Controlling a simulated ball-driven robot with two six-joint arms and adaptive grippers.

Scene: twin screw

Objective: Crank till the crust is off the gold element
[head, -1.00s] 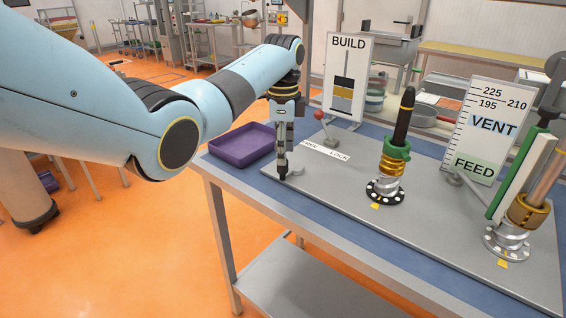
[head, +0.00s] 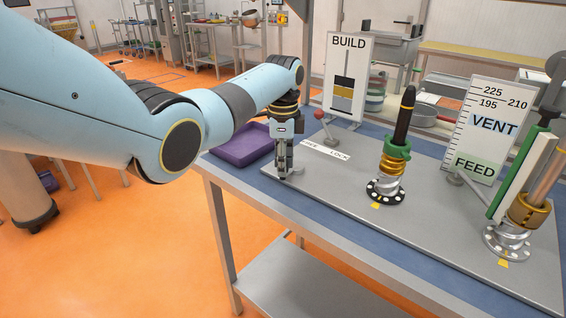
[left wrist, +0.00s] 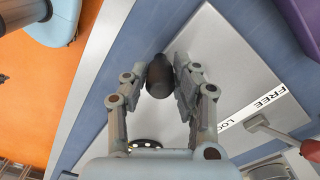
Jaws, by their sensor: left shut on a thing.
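My left gripper (head: 284,172) is low over the left end of the grey plate (head: 330,182), fingers pointing down. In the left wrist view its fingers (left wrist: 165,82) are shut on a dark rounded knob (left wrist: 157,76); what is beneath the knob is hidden. The gold element (head: 391,170) is a ribbed gold part on the upright middle stack, under a green collar (head: 396,150) and a black rod (head: 404,117). I cannot tell the crust apart on it. A second stack at the right has a gold block (head: 530,211). My right gripper is out of view.
A BUILD sign (head: 348,45) stands behind the plate, and a VENT/FEED scale (head: 492,128) stands farther right. A red-knobbed lever (head: 319,116) is by the FREE/LOCK label (head: 325,149). A purple tray (head: 243,151) lies behind my gripper.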

